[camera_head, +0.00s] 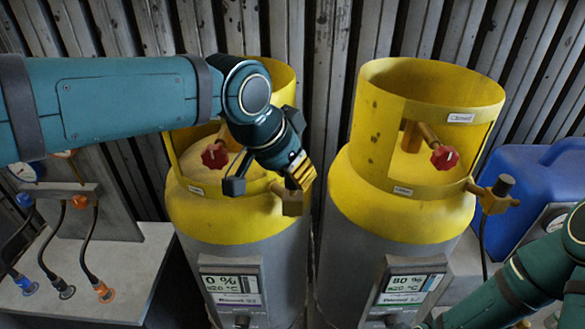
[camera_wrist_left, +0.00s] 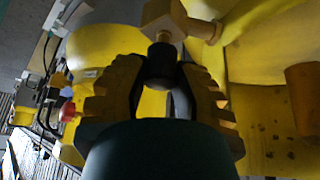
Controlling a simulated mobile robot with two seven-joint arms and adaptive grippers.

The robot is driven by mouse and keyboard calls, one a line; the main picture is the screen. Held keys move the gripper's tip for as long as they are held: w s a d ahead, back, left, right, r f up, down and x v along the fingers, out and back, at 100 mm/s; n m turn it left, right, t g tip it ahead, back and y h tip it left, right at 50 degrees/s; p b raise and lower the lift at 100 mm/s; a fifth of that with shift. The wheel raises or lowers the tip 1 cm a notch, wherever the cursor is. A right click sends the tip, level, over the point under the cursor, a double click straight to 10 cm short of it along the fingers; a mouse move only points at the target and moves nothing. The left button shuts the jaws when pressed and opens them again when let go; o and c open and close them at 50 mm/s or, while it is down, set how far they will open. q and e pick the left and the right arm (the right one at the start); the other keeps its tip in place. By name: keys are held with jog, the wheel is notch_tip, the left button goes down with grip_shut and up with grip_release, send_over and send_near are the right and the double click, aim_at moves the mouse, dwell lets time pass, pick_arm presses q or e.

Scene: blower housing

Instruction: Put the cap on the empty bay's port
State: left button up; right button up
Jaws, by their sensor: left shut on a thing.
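The left yellow-topped cylinder (camera_head: 235,225) has a display (camera_head: 232,288) reading 0 %. Its brass port (camera_head: 290,200) sticks out at the front right of the collar and also shows in the left wrist view (camera_wrist_left: 168,16). My left gripper (camera_head: 300,172) is at this port, with its yellow fingers pointing down toward it. In the left wrist view the fingers are shut on a dark cap (camera_wrist_left: 161,62). The cap lines up with the brass port and appears to meet it; I cannot tell if it is fully seated. In the head view the cap is hidden. My right gripper is out of view.
A blue container (camera_head: 540,185) stands at right. A panel with hoses (camera_head: 75,225) is at left. My right arm enters at lower right.

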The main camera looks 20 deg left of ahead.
pick_arm(q)
jog(key=shift+f+b, duration=0.75)
jog(key=shift+f, duration=0.15)
jog(key=o, duration=0.9)
jog(key=shift+o, duration=0.2)
jog(key=v, duration=1.2)
